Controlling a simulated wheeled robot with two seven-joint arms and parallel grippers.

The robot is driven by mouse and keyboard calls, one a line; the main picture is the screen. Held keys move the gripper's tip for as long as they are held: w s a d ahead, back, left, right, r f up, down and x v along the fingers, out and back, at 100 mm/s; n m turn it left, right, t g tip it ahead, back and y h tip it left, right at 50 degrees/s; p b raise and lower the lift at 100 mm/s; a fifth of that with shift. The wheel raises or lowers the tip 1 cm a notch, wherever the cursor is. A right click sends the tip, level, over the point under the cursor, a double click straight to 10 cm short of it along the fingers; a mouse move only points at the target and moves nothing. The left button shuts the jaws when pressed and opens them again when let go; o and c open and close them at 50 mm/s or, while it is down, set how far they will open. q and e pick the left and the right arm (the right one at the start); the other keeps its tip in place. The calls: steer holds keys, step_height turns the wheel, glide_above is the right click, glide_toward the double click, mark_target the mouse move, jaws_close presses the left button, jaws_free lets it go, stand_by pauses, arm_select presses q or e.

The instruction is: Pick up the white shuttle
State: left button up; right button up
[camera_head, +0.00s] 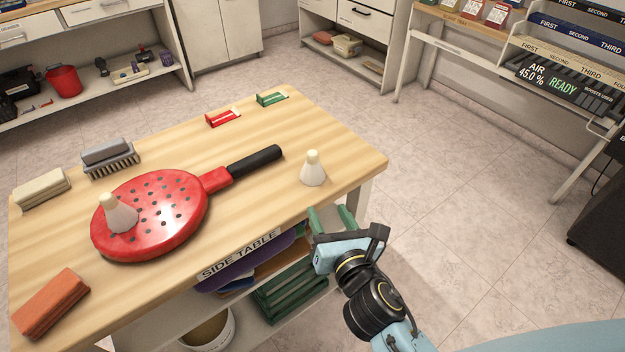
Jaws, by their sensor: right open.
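A white shuttle (313,170) with a cream tip stands upright, tip up, near the right end of the wooden side table (330,135). A second white shuttle (119,213) rests tilted on the face of a red paddle (165,235) at the left. My right gripper (331,214) is open and empty, with its two green fingers apart. In the picture it is just below the standing shuttle, by the table's front edge, and no contact shows. My left gripper is not in view.
A brush (108,157), a beige block (41,188) and an orange block (50,303) lie at the left. Red (222,118) and green (271,99) clips lie at the back. The tabletop around the standing shuttle is clear.

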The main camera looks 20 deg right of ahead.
steer(key=n+t, duration=0.1)
steer(key=n, duration=0.1)
glide_toward(314, 159)
steer(key=shift+h, duration=0.3)
steer(key=w+b, duration=0.1)
steer(key=w, duration=0.4)
steer(key=shift+w+d+r, duration=0.1)
steer(key=shift+r, duration=0.1)
steer(key=shift+w, duration=0.45)
steer(key=w, duration=0.1)
steer(key=w+b, duration=0.1)
steer(key=w, duration=0.1)
steer(key=w+b, duration=0.1)
steer(key=shift+w+f, duration=0.15)
steer(key=shift+f, duration=0.15)
steer(key=shift+w, duration=0.45)
jaws_close()
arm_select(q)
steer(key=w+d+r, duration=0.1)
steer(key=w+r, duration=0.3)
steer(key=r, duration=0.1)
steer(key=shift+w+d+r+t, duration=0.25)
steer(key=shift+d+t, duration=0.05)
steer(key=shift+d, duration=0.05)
arm_select(e)
steer(key=shift+r, duration=0.15)
